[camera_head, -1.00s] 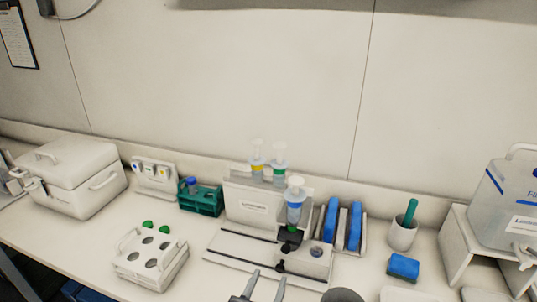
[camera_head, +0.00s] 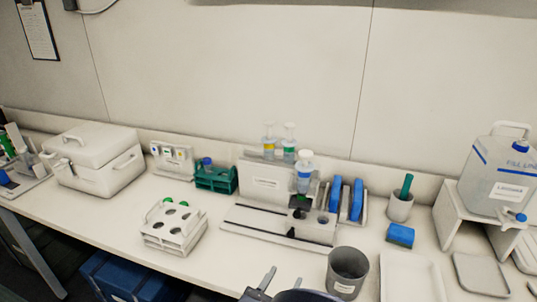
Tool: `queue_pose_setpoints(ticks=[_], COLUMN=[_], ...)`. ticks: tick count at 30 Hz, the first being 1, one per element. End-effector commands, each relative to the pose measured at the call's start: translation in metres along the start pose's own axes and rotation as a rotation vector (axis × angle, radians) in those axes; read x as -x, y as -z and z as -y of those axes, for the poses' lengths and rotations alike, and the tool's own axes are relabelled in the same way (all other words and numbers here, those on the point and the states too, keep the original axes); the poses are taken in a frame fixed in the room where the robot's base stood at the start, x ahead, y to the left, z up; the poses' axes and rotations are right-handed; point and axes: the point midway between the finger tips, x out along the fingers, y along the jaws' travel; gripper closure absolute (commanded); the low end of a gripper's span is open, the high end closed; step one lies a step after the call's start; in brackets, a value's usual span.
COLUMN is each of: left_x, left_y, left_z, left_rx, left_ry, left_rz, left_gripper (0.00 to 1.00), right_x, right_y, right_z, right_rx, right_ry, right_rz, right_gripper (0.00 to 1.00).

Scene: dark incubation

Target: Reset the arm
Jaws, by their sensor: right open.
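My right gripper (camera_head: 284,279) shows at the bottom edge, in front of the bench. Its two fingers are apart, with nothing seen between them. Most of the gripper and its arm lie below the picture. My left gripper is not in view.
A white lidded box (camera_head: 95,165), a white rack with round holes (camera_head: 174,228) and a green rack (camera_head: 216,180) stand left. Blue upright pieces (camera_head: 357,199), a blue sponge (camera_head: 400,235), a white tray (camera_head: 411,278) and a jug on a stand (camera_head: 497,180) stand right.

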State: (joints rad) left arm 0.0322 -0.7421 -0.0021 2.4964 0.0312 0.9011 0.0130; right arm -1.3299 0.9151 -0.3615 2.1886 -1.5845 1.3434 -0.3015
Motion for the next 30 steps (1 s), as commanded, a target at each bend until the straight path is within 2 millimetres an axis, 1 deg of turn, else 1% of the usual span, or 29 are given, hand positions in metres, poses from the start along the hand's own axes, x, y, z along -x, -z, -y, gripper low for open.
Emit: queue_pose_setpoints(ticks=[5,8,11,12,14,16,19,21,23,24,26,27,29,30], left_x=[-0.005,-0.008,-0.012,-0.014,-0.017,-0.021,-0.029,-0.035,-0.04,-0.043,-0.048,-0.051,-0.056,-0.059], left_y=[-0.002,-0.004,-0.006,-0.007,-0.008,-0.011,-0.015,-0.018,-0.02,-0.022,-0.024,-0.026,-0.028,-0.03], left_z=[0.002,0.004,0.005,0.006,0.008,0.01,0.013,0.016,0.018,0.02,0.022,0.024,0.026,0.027], left_rx=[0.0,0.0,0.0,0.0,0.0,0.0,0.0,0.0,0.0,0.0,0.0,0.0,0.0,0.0], left_ry=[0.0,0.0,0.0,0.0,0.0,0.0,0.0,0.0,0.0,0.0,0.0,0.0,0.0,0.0], left_rz=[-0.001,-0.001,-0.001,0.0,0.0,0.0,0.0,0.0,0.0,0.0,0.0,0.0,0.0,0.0], left_gripper=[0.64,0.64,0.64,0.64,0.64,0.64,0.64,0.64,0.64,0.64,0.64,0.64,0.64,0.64], right_x=[-0.013,-0.021,-0.026,-0.028,-0.029,-0.027,-0.017,-0.003,0.01,0.019,0.031,0.039,0.049,0.054], right_y=[0.005,0.009,0.016,0.019,0.025,0.033,0.048,0.059,0.065,0.069,0.072,0.073,0.072,0.07], right_z=[0.03,0.053,0.082,0.094,0.114,0.14,0.18,0.204,0.219,0.226,0.233,0.236,0.238,0.239], right_rx=[-0.097,-0.174,-0.276,-0.324,-0.406,-0.521,-0.745,-0.94,-1.117,-1.236,-1.425,-1.552,-1.751,-1.879], right_ry=[0.122,0.218,0.339,0.393,0.482,0.605,0.819,0.983,1.115,1.197,1.31,1.377,1.464,1.512], right_rz=[-0.086,-0.151,-0.231,-0.265,-0.319,-0.391,-0.507,-0.589,-0.648,-0.681,-0.723,-0.745,-0.767,-0.776], right_gripper=[0.55,0.55,0.55,0.55,0.55,0.55,0.55,0.55,0.55,0.55,0.55,0.55,0.55,0.55])
